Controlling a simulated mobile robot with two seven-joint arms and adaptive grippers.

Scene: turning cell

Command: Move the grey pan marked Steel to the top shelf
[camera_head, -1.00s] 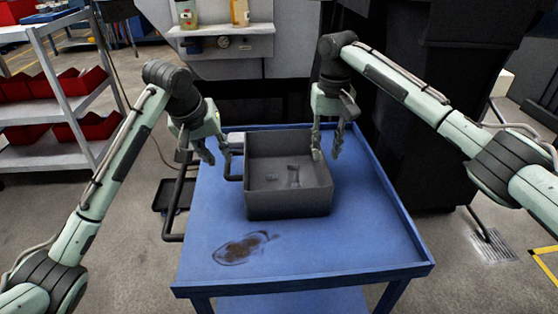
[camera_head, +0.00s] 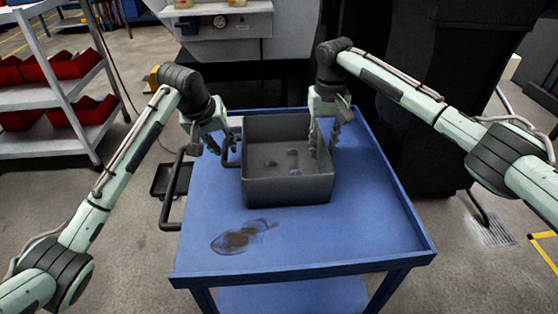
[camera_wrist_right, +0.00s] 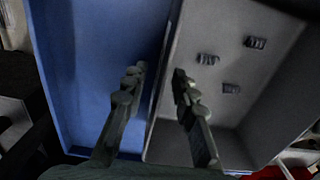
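The grey pan (camera_head: 287,192) stands on the blue cart and holds a few small dark blocks (camera_wrist_right: 230,88). No marking on it is legible. My right gripper (camera_head: 325,150) is at the pan's right wall. In the right wrist view its two fingers (camera_wrist_right: 160,78) are apart, one on each side of the wall, with gaps to it. My left gripper (camera_head: 222,142) is at the pan's left side, pointing down, with its fingers apart. Its fingertips are partly hidden, and I cannot tell whether they touch the pan. The pan also shows in the right wrist view (camera_wrist_right: 215,25).
The blue cart (camera_head: 385,225) has free room in front of and right of the pan, and a dark stain at front left. A black handle (camera_head: 168,200) juts from its left side. A grey shelf rack (camera_head: 50,148) with red bins stands at the left. A machine (camera_head: 222,45) stands behind.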

